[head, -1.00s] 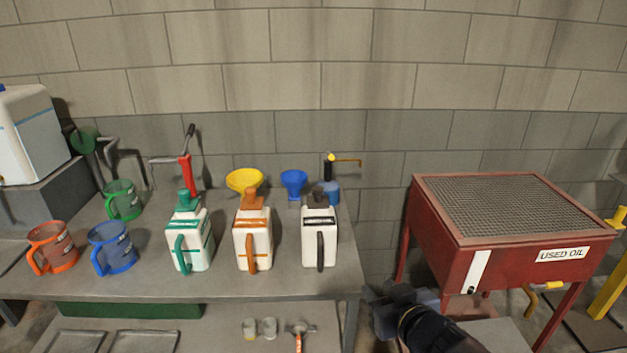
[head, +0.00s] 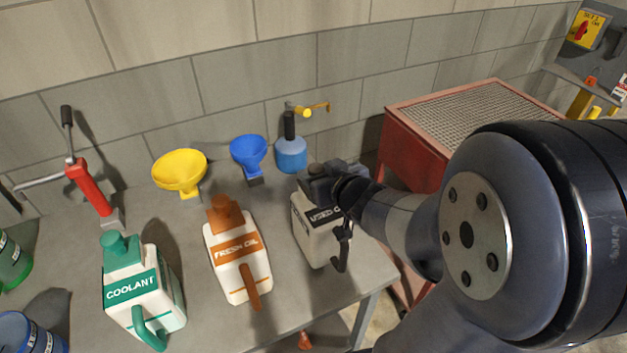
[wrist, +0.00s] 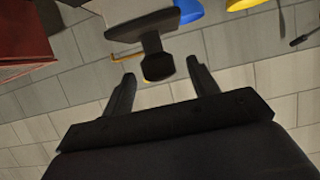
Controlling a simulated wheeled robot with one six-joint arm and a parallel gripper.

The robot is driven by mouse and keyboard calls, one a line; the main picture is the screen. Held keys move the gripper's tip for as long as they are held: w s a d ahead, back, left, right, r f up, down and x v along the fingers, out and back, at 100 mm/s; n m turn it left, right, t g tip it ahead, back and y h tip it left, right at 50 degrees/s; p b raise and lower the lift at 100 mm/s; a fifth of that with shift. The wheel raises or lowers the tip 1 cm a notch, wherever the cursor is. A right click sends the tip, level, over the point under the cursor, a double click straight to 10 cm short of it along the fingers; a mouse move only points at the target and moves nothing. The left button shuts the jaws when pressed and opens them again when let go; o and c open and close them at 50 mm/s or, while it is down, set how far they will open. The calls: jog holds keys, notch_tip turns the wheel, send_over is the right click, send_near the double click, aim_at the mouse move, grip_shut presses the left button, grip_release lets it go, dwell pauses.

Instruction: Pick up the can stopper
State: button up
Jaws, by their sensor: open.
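The can stopper is the dark knob (head: 316,170) on top of the white used oil can (head: 312,240), which stands upright near the right end of the bench. In the wrist view the dark stopper (wrist: 158,66) stands out from the can's dark top (wrist: 140,22). My gripper (head: 324,180) is at the can's top in the head view, partly hiding the stopper. In the wrist view my gripper (wrist: 160,72) is open, with a finger on each side of the stopper's end and gaps showing on both sides.
The fresh oil can (head: 238,262) and coolant can (head: 145,295) stand to the left. A blue funnel (head: 249,153), yellow funnel (head: 180,172) and blue oiler (head: 291,152) stand behind. The red used oil tank (head: 398,145) is to the right, beyond my arm.

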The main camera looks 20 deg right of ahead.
jog(key=shift+b+x, duration=0.3)
jog(key=shift+x, duration=1.85)
jog(key=shift+f, duration=0.1)
jog(key=shift+s, duration=0.1)
jog(key=shift+c, duration=0.4)
jog(key=c, duration=1)
notch_tip(320, 180, up, 10)
jog(key=p, duration=0.5)
